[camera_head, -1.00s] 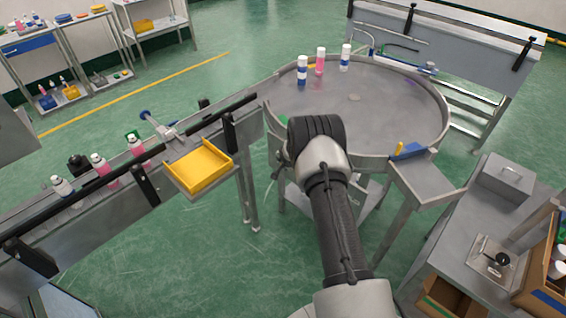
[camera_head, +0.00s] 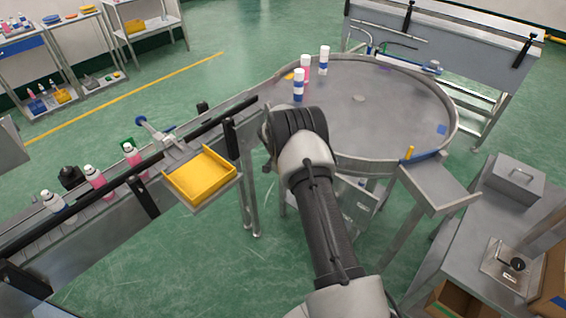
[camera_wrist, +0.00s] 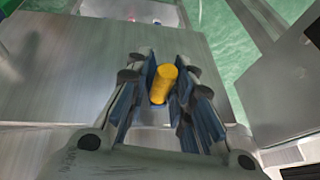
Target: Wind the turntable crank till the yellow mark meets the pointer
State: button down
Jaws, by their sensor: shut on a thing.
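The round grey turntable (camera_head: 385,105) stands at the centre right in the head view. Its yellow mark (camera_head: 290,76) shows small at the far left of the disc, behind a blue-and-white can (camera_head: 298,88). A blue mark (camera_head: 442,129) lies near its right rim. A small yellow upright piece (camera_head: 409,153), perhaps the pointer, stands at the front right rim, away from the yellow mark. In the wrist view my gripper (camera_wrist: 165,70) is shut on the yellow crank knob (camera_wrist: 162,86), with a finger on each side.
A pink can (camera_head: 305,68) and another white-and-blue can (camera_head: 323,60) stand on the turntable. A conveyor (camera_head: 105,215) with bottles and a yellow tray (camera_head: 203,176) are at left. A grey chute (camera_head: 440,183) juts out at front right.

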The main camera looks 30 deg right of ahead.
jog(key=shift+w+r, duration=0.2)
jog(key=shift+w, duration=0.05)
jog(key=c, duration=1.6)
grip_release()
jog(key=shift+f, duration=0.15)
jog(key=shift+s, duration=0.15)
jog(key=v, duration=1.2)
jog(key=shift+o, duration=0.2)
